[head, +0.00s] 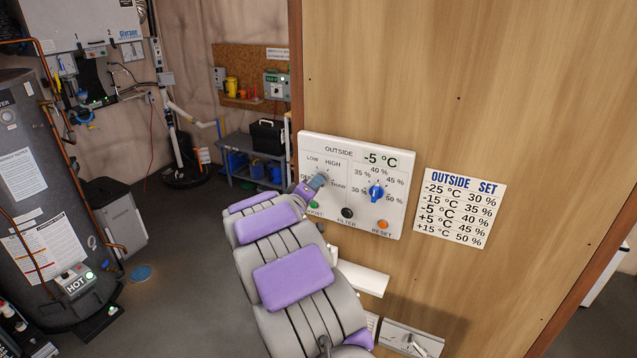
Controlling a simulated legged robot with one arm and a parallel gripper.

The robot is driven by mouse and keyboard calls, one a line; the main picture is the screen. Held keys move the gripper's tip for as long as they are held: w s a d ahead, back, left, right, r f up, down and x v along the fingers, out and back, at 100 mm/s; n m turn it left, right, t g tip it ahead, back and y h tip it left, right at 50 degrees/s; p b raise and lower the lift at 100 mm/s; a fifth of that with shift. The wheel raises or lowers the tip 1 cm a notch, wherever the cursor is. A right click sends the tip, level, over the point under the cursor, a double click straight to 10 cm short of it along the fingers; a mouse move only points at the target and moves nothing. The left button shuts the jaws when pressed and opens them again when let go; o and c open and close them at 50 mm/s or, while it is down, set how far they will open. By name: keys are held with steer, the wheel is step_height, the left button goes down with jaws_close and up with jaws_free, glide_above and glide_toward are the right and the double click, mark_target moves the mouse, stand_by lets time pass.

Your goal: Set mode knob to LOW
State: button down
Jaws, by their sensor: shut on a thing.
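The white control panel (340,150) is fixed to the wooden wall, with "OUTSIDE -5 °C" at its top. The mode knob is on its left side, under the labels LOW and HIGH, with OFF and THAW lower. My gripper (317,182) is at that knob and shut on it. The gripper and arm hide most of the knob, so I cannot tell which label it points to. A blue knob (376,193) sits on the right side among percent labels from 30 to 50.
Below the knobs are a green button (314,205), a black button (347,213) and an orange button (383,224). An OUTSIDE/SET chart (465,207) is to the right. A white ledge (362,278) juts out below.

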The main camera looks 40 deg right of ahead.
steer(key=m+b, duration=0.1)
steer(key=m, duration=0.2)
steer(key=shift+f+m+b, duration=0.3)
steer(key=shift+f+b, duration=0.05)
steer(key=shift+b, duration=0.05)
steer(key=shift+s, duration=0.1)
steer(key=m+b, duration=0.1)
steer(key=m, duration=0.1)
steer(key=shift+f+m, duration=0.1)
steer(key=shift+m, duration=0.3)
steer(key=c, duration=1)
jaws_free()
steer(key=shift+r, duration=0.35)
steer(key=p+v, duration=0.2)
steer(key=v, duration=0.5)
steer(key=shift+p, duration=0.4)
steer(key=shift+r, duration=0.1)
